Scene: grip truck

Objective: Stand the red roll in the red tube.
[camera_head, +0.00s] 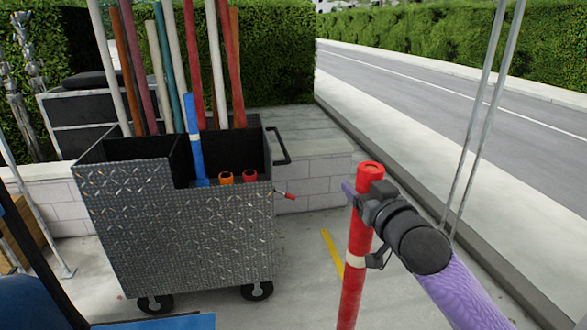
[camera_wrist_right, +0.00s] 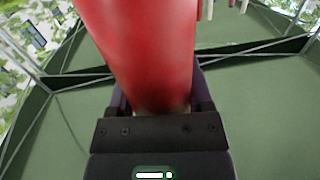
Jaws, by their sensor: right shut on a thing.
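The red roll (camera_head: 356,245) is a long red pole with a pale band, held upright and slightly tilted to the right of the cart. My right gripper (camera_head: 364,192) is shut around it near its top end. In the right wrist view the red roll (camera_wrist_right: 145,50) runs up from between the fingers of the gripper (camera_wrist_right: 158,100). The red tube (camera_head: 250,176) shows as a short open red rim inside the cart (camera_head: 180,235), at its front right. The roll is apart from the cart and the tube. The tube's lower part is hidden by the cart wall. My left gripper is not in view.
An orange tube (camera_head: 226,178) sits just left of the red tube. A blue pole (camera_head: 194,135) stands left of that. Several taller poles stand at the cart's back. Thin metal stand legs (camera_head: 480,120) rise at right. Open pavement (camera_head: 305,280) lies between cart and roll.

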